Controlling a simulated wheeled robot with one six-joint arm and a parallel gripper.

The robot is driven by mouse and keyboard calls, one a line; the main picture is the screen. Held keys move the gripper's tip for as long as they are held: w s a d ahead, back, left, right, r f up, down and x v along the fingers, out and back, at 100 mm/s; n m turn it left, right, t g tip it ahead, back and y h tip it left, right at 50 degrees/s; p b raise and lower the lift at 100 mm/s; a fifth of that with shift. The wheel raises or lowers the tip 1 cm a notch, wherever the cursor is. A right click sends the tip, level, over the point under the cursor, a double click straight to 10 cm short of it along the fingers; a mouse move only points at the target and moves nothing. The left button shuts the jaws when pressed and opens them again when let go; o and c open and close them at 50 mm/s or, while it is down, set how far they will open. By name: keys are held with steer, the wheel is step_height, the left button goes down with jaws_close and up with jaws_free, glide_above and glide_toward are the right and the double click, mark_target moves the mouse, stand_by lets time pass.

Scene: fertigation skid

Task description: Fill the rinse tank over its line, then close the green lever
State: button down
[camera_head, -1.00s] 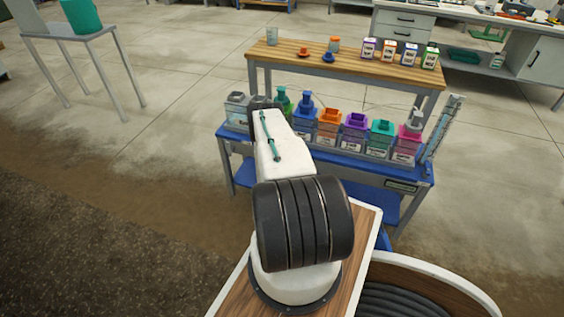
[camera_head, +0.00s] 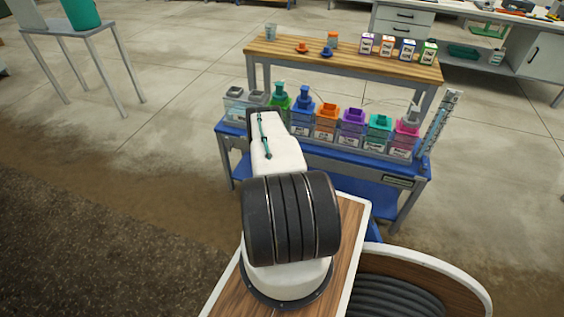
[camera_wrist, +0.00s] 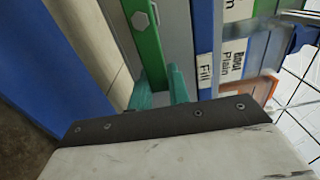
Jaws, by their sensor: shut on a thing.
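In the wrist view my gripper (camera_wrist: 160,84) has its two teal fingers on either side of the lower end of a green lever (camera_wrist: 146,38), shut on it. The lever has a bolt head on its face. In the head view my gripper and the lever are hidden behind my arm. A clear grey tank (camera_head: 234,106) at the left end of the skid may be the rinse tank. Its level and line are too small to read.
A blue skid bench (camera_head: 335,152) carries a row of coloured tanks, including an orange-topped one (camera_head: 327,122). A wooden table (camera_head: 345,60) stands behind. Floor left of the skid is clear.

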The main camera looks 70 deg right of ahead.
steer(key=shift+w+a+f, duration=0.1)
steer(key=shift+w, duration=0.05)
steer(key=c, duration=1.3)
jaws_free()
steer(key=shift+s+a, duration=0.2)
steer(key=shift+a, duration=1.75)
steer(key=shift+s+a, duration=0.15)
steer(key=shift+a, duration=1.75)
steer(key=shift+w, duration=0.1)
